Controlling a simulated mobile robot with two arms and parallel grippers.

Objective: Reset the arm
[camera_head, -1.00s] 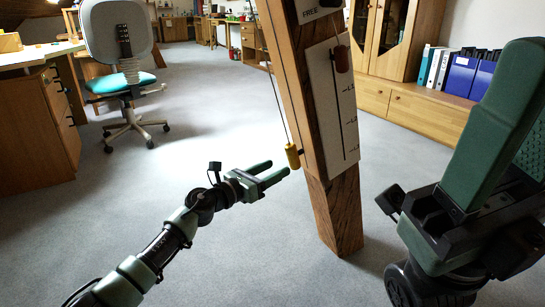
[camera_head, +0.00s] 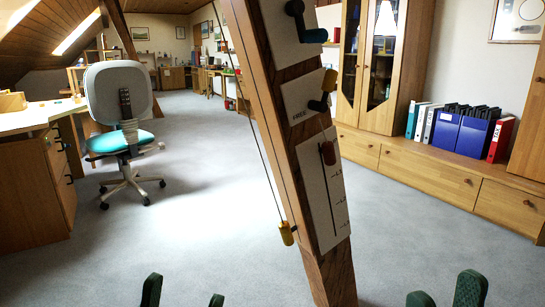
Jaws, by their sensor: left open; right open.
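A tilted timber brace (camera_head: 253,80) crosses the middle of the view. Its top panel carries a dark teal lever (camera_head: 310,35). The middle panel, marked FREE, has a black knob (camera_head: 318,105) with a yellow part (camera_head: 329,80). The lower panel (camera_head: 325,200) has a slot scale with a brown slider (camera_head: 328,146) near its top. A yellow pull (camera_head: 286,233) hangs on a thin cord beside the brace. My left gripper (camera_head: 183,296) and my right gripper (camera_head: 445,294) show only fingertips at the bottom edge, both open and empty, apart from the brace.
A desk (camera_head: 35,118) and an office chair (camera_head: 118,105) stand at left. A low wooden cabinet (camera_head: 420,172) with binders (camera_head: 463,135) runs along the right. The grey carpet (camera_head: 190,220) between them is clear.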

